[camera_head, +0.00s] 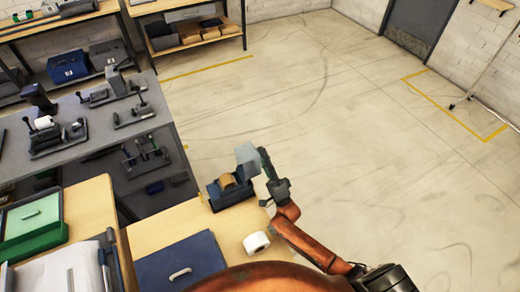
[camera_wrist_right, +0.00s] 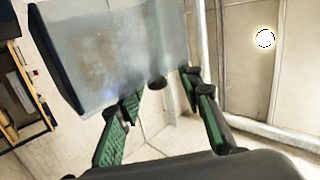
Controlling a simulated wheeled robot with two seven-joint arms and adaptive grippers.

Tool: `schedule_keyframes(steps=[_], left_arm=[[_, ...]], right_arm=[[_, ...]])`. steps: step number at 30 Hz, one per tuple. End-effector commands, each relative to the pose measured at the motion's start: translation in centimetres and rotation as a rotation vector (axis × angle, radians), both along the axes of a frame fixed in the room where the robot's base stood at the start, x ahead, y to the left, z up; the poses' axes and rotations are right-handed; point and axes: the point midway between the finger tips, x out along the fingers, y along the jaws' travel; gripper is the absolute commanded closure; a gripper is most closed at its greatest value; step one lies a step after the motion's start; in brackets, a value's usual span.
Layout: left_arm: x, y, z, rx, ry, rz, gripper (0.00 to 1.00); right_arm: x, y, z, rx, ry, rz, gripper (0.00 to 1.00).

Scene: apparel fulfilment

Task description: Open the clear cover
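The clear cover (camera_head: 247,154) stands raised above a dark blue tape dispenser (camera_head: 232,197) that holds a brown tape roll (camera_head: 228,181). My right gripper (camera_head: 266,160) is just right of the cover. In the right wrist view the cover (camera_wrist_right: 110,50) is a large translucent panel beyond the fingertips, with a small dark knob (camera_wrist_right: 157,82) at its lower edge. The green-padded fingers of my right gripper (camera_wrist_right: 160,90) are spread apart, near the knob, with nothing seen clamped between them. Whether a finger touches the cover cannot be told. My left gripper is not in view.
The dispenser is at the far edge of a wooden table (camera_head: 185,222). A white tape roll (camera_head: 256,242) and a blue box with a handle (camera_head: 180,270) are nearer. A green tray (camera_head: 35,240) is at left, a grey bench (camera_head: 90,145) behind. Floor at right is clear.

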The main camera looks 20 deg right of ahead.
Motion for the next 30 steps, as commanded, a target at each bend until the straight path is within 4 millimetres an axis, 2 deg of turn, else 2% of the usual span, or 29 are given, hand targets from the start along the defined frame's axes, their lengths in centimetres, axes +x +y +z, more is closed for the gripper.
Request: schedule_keyframes(steps=[3,12,16,21,30], left_arm=[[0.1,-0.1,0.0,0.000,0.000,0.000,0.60],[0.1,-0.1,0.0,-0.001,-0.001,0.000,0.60],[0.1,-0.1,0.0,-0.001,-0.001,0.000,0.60],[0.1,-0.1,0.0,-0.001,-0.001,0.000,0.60],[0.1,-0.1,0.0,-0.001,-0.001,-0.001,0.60]], right_arm=[[-2.0,-0.5,-2.1,-0.001,0.006,-0.001,0.66],[-9.0,-1.9,-1.7,0.000,0.003,-0.001,0.66],[-11.2,-2.3,-1.7,0.000,0.003,-0.002,0.66],[-12.9,-2.6,-1.6,0.000,0.001,-0.002,0.66],[-13.4,-2.7,-1.6,0.000,0.000,-0.001,0.66]])
